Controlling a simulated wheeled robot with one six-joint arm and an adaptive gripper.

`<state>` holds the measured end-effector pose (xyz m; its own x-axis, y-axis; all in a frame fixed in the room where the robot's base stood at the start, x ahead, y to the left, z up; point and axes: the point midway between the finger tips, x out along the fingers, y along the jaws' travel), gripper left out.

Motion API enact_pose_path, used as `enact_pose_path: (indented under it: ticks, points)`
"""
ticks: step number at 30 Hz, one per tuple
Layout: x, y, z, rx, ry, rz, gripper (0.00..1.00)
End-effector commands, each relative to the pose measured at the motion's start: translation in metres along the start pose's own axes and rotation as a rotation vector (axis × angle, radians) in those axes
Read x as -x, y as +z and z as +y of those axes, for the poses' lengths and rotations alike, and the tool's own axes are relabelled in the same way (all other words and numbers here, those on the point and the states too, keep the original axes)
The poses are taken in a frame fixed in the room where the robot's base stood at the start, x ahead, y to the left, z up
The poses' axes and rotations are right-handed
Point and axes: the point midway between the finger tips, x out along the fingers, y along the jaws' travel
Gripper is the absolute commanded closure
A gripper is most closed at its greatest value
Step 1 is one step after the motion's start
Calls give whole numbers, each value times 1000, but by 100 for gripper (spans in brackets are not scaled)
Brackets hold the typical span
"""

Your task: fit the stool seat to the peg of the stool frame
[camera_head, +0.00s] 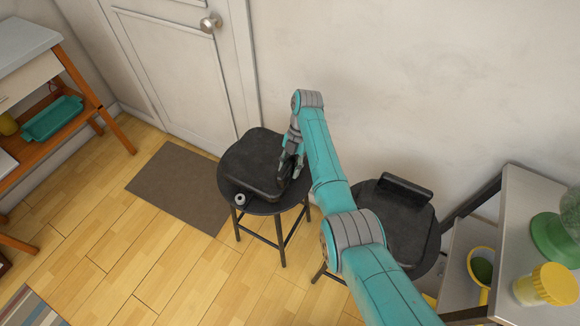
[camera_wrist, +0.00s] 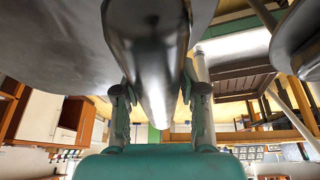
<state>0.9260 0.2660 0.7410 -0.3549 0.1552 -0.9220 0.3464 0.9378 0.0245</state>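The black, square, round-cornered stool seat (camera_head: 256,158) is over the round dark top of the left stool frame (camera_head: 262,207), set toward the back. I cannot tell whether it touches the top. A small grey peg (camera_head: 240,199) shows uncovered at the top's front-left edge. My gripper (camera_head: 291,168) is at the seat's right side. In the wrist view a dark rounded bar (camera_wrist: 150,70), apparently part of the seat, lies between my fingers (camera_wrist: 160,100), which press close on both sides. The seat's underside and any hole are hidden.
A second black stool (camera_head: 400,235) with a raised bar stands at the right, partly behind my arm. A shelf unit (camera_head: 530,195) with a yellow cup (camera_head: 547,284) is at the far right. A brown mat (camera_head: 180,187) and open floor lie left. The wall is close behind.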

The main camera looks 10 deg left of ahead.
Motion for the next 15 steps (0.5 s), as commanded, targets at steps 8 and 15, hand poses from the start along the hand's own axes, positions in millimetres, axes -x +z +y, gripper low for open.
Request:
enact_pose_path:
  ticks: [8, 15]
  points:
    - [-2, 0, -1, -2, -3, 2, 40]
    - [14, 1, 0, -2, 0, -1, 40]
